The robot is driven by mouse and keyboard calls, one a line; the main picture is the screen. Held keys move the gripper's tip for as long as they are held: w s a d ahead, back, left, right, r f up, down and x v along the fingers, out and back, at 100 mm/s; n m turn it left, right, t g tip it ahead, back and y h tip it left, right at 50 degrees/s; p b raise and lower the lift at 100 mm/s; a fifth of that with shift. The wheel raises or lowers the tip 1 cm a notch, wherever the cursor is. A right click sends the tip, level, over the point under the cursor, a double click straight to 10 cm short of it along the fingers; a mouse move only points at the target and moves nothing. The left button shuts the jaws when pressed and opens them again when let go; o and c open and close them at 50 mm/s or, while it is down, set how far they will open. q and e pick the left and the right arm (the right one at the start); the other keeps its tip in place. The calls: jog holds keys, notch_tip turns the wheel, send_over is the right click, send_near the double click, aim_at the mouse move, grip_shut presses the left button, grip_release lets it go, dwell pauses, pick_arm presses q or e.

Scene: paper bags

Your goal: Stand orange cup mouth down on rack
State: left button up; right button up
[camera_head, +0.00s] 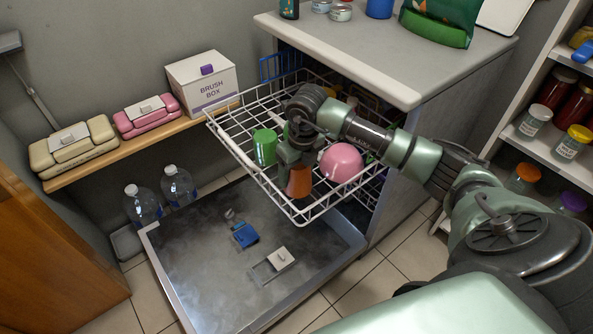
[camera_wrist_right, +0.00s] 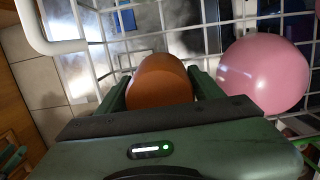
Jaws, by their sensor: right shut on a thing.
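The orange cup (camera_head: 299,182) is between the fingers of my right gripper (camera_head: 297,166), low in the front part of the white wire rack (camera_head: 256,178). In the right wrist view, the orange cup (camera_wrist_right: 160,82) fills the gap between the two green fingers of my right gripper (camera_wrist_right: 160,92), which is shut on it. Its rounded orange end shows there; I cannot tell whether it touches the rack wires. My left gripper is not in view.
A pink bowl (camera_head: 341,163) sits right of the cup in the rack, and a green cup (camera_head: 264,147) sits to its left. The open dishwasher door (camera_head: 205,262) lies below. The counter (camera_head: 380,62) is behind the rack.

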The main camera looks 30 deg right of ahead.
jog(key=o, duration=1.6)
jog(key=shift+c, duration=0.2)
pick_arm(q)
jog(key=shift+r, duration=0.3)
pick_arm(e)
jog(key=shift+r, duration=0.45)
jog(key=r, duration=0.2)
jog(key=r+p, duration=0.1)
jog(key=r, duration=0.1)
jog(key=s+r, duration=0.1)
jog(key=r, duration=0.1)
jog(key=shift+s+r, duration=0.1)
jog(key=shift+r, duration=0.25)
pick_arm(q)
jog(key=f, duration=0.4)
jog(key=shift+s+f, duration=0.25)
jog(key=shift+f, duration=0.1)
